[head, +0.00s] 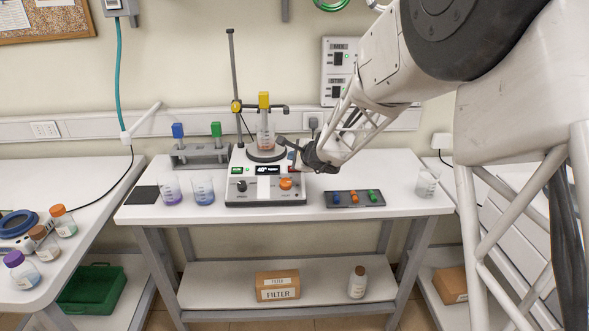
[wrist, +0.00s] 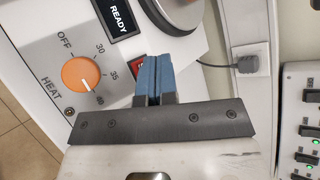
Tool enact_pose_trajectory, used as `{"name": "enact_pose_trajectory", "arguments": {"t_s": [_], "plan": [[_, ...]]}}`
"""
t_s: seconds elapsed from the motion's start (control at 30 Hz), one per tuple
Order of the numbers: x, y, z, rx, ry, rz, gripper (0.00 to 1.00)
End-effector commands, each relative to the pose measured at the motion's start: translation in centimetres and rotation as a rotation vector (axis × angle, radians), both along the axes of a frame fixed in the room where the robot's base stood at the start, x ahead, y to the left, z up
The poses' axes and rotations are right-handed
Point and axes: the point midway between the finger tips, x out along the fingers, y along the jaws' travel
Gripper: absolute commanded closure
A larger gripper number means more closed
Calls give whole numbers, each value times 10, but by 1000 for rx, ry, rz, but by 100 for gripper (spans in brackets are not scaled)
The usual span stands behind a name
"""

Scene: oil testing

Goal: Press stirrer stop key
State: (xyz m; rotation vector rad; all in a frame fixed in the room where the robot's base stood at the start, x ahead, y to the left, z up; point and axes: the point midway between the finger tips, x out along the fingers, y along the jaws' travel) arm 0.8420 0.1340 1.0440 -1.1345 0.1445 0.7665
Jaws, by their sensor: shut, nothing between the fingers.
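The stirrer hotplate (head: 255,196) stands in the middle of the white bench, with a beaker of reddish liquid (head: 266,137) on its round plate. Its orange heat knob (head: 286,184) is at the front right; in the wrist view the heat knob (wrist: 77,75) has its white mark near 40. A red key (wrist: 136,65) shows beside the fingers in the wrist view, partly hidden by them. My gripper (head: 296,158) is over the right side of the stirrer. Its blue fingers (wrist: 154,72) are together and empty, right beside the red key; whether they touch it I cannot tell.
A stand with a clamp (head: 234,75) rises behind the stirrer. Two beakers (head: 204,189) and a dark pad (head: 143,195) are on the left. A dark tray with coloured items (head: 370,200) and an empty beaker (head: 427,182) are on the right. A plug with cable (wrist: 247,64) is behind.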

Motion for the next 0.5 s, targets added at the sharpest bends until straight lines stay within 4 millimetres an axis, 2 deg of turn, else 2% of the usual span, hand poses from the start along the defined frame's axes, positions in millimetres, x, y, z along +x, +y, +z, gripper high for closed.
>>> {"name": "enact_pose_trajectory", "arguments": {"t_s": [0.2, 0.5], "plan": [[6, 0, -15, 0, 0, 0, 100], [8, 0, -21, 0, -1, 0, 100]]}}
